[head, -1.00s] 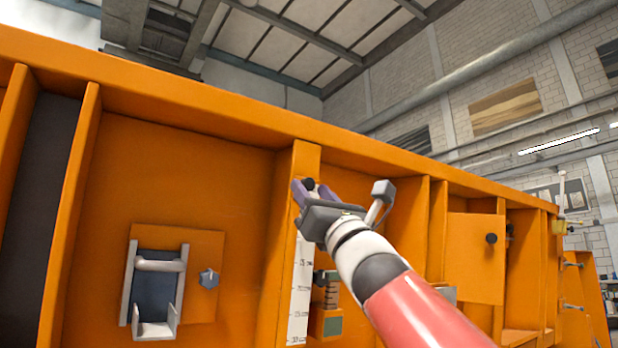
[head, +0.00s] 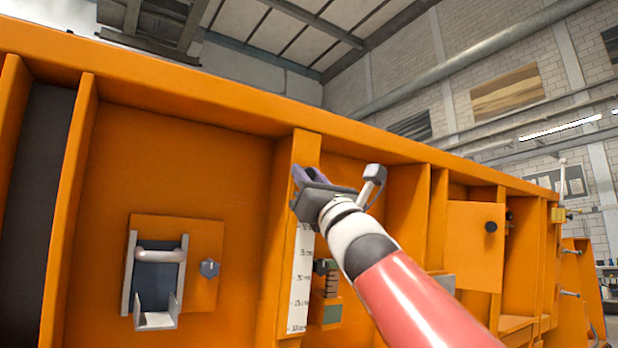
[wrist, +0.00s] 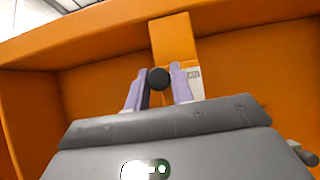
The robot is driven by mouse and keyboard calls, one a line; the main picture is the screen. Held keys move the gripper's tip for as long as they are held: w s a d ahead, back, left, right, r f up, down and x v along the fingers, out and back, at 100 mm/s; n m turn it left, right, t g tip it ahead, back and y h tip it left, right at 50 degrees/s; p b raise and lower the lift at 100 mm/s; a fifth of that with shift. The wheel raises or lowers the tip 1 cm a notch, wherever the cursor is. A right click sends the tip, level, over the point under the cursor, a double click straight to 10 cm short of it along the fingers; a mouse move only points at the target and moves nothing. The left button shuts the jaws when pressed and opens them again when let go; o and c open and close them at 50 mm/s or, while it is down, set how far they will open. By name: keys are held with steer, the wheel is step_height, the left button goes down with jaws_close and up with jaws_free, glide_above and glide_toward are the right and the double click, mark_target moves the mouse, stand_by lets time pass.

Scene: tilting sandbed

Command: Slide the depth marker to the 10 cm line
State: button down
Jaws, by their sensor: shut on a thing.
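A black round knob (wrist: 158,78), which looks like the depth marker, sits between my two purple fingers in the wrist view. My gripper (head: 308,174) is shut on it near the top of the orange post (head: 304,149). In the head view the fingers hide most of the knob. A white scale strip (head: 299,290) with dark ticks and numbers runs down the post below my gripper. Its upper part is hidden by the gripper, and the 10 cm line cannot be made out. A bit of the strip shows right of the fingers in the wrist view (wrist: 194,84).
The orange wall has upright ribs and a top ledge (head: 210,92) above my gripper. A grey bracket (head: 155,285) and a small knob (head: 209,268) are at left. A green-and-orange block (head: 327,298) sits right of the scale. A panel with a black knob (head: 491,227) is at right.

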steer(key=f+b, duration=0.3)
steer(key=w+f+b, duration=0.1)
steer(key=f+b, duration=0.2)
steer(key=a+f+b, duration=0.1)
steer(key=f+b, duration=0.2)
steer(key=b, duration=0.1)
steer(key=shift+w+f, duration=0.15)
steer(key=shift+f, duration=0.05)
steer(key=shift+r, duration=0.15)
steer(key=c, duration=1.3)
jaws_free()
steer(key=shift+b+v, duration=2.15)
steer(key=shift+v, duration=1.8)
